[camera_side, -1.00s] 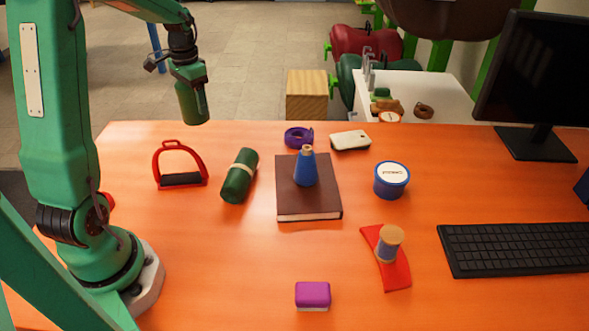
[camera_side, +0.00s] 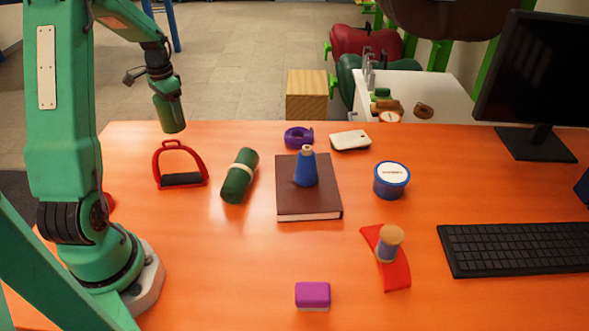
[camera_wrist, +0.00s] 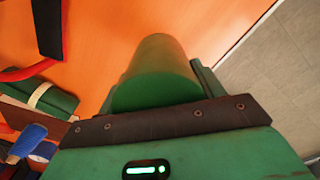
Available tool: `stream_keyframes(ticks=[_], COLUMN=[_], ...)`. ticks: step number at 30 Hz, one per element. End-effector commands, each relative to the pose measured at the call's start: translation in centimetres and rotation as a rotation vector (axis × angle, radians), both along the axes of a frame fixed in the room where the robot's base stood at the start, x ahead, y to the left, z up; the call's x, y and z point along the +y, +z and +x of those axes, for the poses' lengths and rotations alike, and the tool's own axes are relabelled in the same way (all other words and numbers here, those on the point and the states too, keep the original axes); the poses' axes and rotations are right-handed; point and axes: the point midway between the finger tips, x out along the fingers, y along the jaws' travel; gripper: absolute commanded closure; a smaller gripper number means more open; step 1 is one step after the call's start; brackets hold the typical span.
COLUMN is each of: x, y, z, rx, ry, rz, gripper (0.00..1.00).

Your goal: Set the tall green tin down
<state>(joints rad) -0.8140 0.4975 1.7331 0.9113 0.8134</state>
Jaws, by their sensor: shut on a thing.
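The tall green tin (camera_side: 171,115) hangs upright from my gripper (camera_side: 164,97) in the side view, near the far left edge of the orange table. It looks raised above the table, and its exact height is hard to tell. In the wrist view the tin (camera_wrist: 158,62) sits between the jaws, which are shut on it. Its upper part is hidden by the gripper in the side view.
A red stirrup (camera_side: 160,165) stands close in front of the tin. A green roll with a pale band (camera_side: 239,176), a brown book (camera_side: 290,205) bearing a blue bottle (camera_side: 306,170), and a purple tape (camera_side: 297,138) lie rightward.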

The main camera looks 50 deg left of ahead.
Motion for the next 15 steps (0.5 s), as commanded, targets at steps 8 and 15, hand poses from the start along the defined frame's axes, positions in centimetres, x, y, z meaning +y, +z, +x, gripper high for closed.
stream_keyframes(ticks=[8,15], x=[1.7,1.6], y=[-1.0,-1.6], z=[-0.5,-0.5], rx=[-0.001,0.0], ry=[-0.001,-0.001], rz=[0.001,0.0], gripper=[0.65,0.65])
